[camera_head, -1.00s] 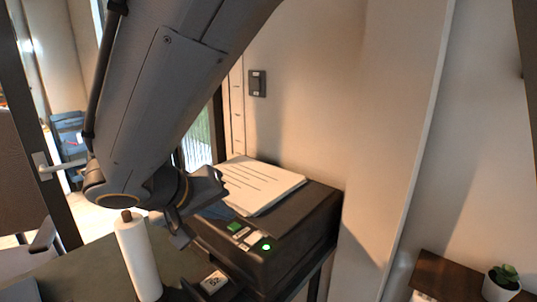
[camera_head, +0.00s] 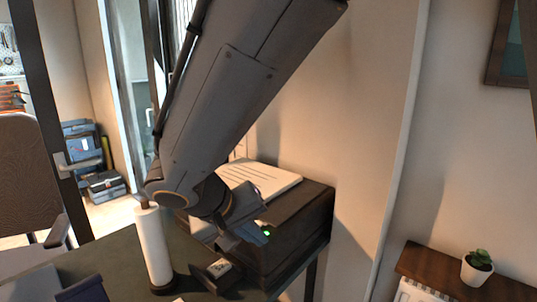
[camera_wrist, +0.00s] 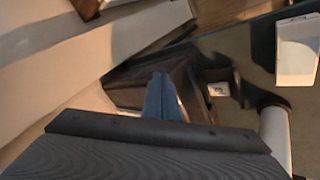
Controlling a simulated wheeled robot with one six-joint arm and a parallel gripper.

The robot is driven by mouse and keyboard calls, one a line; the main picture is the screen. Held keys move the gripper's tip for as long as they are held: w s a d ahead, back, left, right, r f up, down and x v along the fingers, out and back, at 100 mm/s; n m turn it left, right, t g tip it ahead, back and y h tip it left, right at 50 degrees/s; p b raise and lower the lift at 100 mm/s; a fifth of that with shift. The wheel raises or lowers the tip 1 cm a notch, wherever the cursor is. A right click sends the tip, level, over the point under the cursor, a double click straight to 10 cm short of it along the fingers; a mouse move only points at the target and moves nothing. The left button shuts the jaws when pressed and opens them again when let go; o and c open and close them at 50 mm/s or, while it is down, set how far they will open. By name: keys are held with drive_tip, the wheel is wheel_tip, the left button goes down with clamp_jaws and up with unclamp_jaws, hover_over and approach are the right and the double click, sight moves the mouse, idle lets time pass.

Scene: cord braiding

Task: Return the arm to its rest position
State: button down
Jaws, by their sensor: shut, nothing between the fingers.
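My arm (camera_head: 225,100) reaches down from the upper right in the head view. My gripper (camera_head: 243,240) hangs at its end, in front of the black printer and close to it in the picture. The gap between them is hard to judge. In the wrist view my gripper (camera_wrist: 161,84) shows as two blue-grey fingers close together, shut and empty, with the printer's dark box (camera_wrist: 150,65) beyond them. The wrist housing hides the lower part of that view.
The printer (camera_head: 300,225) carries paper sheets (camera_head: 265,177). A white roll (camera_head: 152,245) stands on the dark table (camera_head: 105,262), left of my gripper. A small labelled block (camera_head: 218,268) lies below it. A plant (camera_head: 478,268) stands on a wooden shelf (camera_head: 430,265) at right.

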drive_tip(key=s+d+f+m+g+y, duration=0.1)
drive_tip(key=s+d+f, duration=0.1)
drive_tip(key=d, duration=0.5)
drive_tip(key=s+d+f+m+g+y, duration=0.1)
drive_tip(key=s+d+f+g+y, duration=0.1)
drive_tip(key=d, duration=0.5)
drive_tip(key=s+d+f+m+g+y, duration=0.1)
drive_tip(key=s+d+f, duration=0.3)
drive_tip(key=d, duration=0.4)
drive_tip(key=shift+f+g+y, duration=0.4)
drive_tip(key=shift+f+g, duration=0.2)
drive_tip(key=shift+f, duration=0.25)
